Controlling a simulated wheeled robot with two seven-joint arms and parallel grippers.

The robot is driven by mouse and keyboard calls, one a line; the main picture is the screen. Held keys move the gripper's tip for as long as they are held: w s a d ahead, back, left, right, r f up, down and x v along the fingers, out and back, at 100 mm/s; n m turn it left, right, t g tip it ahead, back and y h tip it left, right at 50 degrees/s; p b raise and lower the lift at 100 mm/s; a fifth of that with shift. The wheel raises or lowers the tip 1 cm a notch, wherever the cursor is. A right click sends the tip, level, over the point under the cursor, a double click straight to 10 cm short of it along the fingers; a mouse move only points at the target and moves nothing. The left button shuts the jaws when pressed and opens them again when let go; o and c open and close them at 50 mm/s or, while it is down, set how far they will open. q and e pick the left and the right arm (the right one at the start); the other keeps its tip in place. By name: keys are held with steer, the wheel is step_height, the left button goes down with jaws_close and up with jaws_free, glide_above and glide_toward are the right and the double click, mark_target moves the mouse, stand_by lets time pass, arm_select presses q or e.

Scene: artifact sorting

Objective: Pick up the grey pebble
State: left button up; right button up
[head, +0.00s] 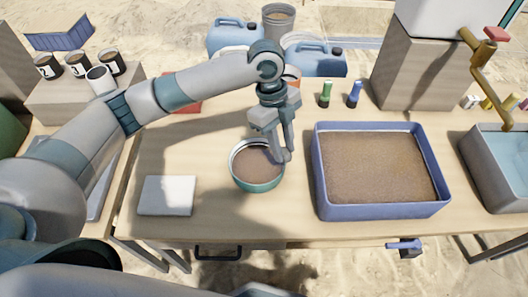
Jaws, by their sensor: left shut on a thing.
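My left gripper (279,154) points down at the right rim of a round teal bowl (258,187) with brown contents. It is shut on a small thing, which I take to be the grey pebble. The fingers and the low detail hide most of it, so its shape cannot be made out. No other grey pebble can be made out on the table or in the bowl. My right gripper is not in view.
A blue tray (382,211) of brown soil stands close right of the gripper. A white slab (166,195) lies left of the bowl. Green (326,94) and blue (355,94) small items stand behind the tray. A water basin (490,175) is at far right. The table's front-middle is clear.

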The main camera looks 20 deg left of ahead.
arm_select(q)
steer(key=d+r, duration=0.1)
steer(key=d, duration=0.1)
steer(key=d+r, duration=0.1)
steer(key=d, duration=0.1)
steer(key=shift+w+d+r, duration=0.1)
steer(key=shift+w+r, duration=0.2)
stand_by(0.4)
steer(key=w+a+r+n+t+y, duration=0.1)
steer(key=a+r+n, duration=0.3)
steer(key=a+n, duration=0.4)
steer(key=w+a+r+n+t+y, duration=0.1)
steer(key=a+r+n+t, duration=0.2)
steer(key=a+n, duration=0.5)
steer(key=r+n, duration=0.1)
steer(key=n, duration=0.6)
steer(key=shift+w+a+n+t+y, duration=0.25)
steer(key=shift+w+n+t+y, duration=0.05)
steer(key=shift+n+t+y, duration=0.1)
steer(key=shift+a, duration=0.1)
